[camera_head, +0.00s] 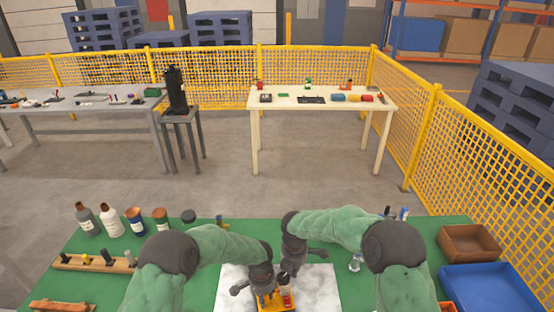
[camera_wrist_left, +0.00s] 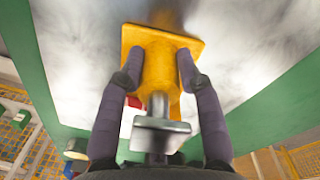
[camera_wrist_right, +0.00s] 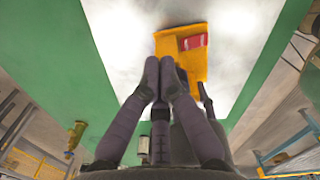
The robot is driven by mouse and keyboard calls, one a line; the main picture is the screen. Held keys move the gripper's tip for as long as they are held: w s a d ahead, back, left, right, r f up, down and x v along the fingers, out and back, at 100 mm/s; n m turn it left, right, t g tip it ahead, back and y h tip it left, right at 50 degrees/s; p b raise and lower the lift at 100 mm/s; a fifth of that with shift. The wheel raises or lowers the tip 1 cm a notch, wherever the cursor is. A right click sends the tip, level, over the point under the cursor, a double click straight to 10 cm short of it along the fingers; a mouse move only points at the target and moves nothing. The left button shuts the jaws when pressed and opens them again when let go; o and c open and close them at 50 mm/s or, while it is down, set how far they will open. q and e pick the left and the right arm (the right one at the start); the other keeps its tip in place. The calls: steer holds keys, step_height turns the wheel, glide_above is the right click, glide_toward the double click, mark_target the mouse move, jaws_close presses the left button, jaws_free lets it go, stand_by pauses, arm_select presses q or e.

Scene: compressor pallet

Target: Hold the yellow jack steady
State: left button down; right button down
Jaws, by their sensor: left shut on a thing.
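The yellow jack (camera_head: 272,301) stands on a white marbled sheet at the front of the green table, partly hidden by my arms. In the left wrist view its yellow body (camera_wrist_left: 158,68) is between the fingers of my left gripper (camera_wrist_left: 160,72), which is shut on it. A grey post and plate (camera_wrist_left: 158,132) rise from it toward the camera. My right gripper (camera_wrist_right: 160,68) is close beside the jack, fingertips together, with nothing seen between them. A red part with a pale band (camera_wrist_right: 194,41) shows against the yellow in the right wrist view; I cannot tell whether it is attached.
The white sheet (camera_head: 322,288) has bare room at right. Bottles and tins (camera_head: 110,221) and a wooden rack (camera_head: 92,262) are at left. A brown tray (camera_head: 468,258) and a blue tray (camera_head: 490,300) are at right. Yellow fencing and two tables stand beyond.

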arm_select(q)
steer(key=shift+w+d, duration=0.15)
steer(key=shift+d, duration=0.05)
arm_select(e)
steer(key=shift+s+a+f, duration=0.3)
steer(key=shift+s+f, duration=0.1)
steer(key=shift+s, duration=0.1)
arm_select(q)
steer(key=shift+r, duration=0.1)
arm_select(e)
steer(key=shift+w+d, duration=0.1)
steer(key=shift+d, duration=0.15)
steer(key=shift+r, duration=0.1)
arm_select(q)
steer(key=shift+a, duration=0.15)
arm_select(e)
step_height(320, 180, up, 6)
steer(key=shift+w+d+r, duration=0.15)
steer(key=shift+w+d, duration=0.1)
steer(key=shift+w, duration=0.05)
step_height(320, 180, down, 6)
steer(key=w+a, duration=0.1)
steer(key=w, duration=0.1)
steer(key=shift+a+r, duration=0.25)
stand_by(0.5)
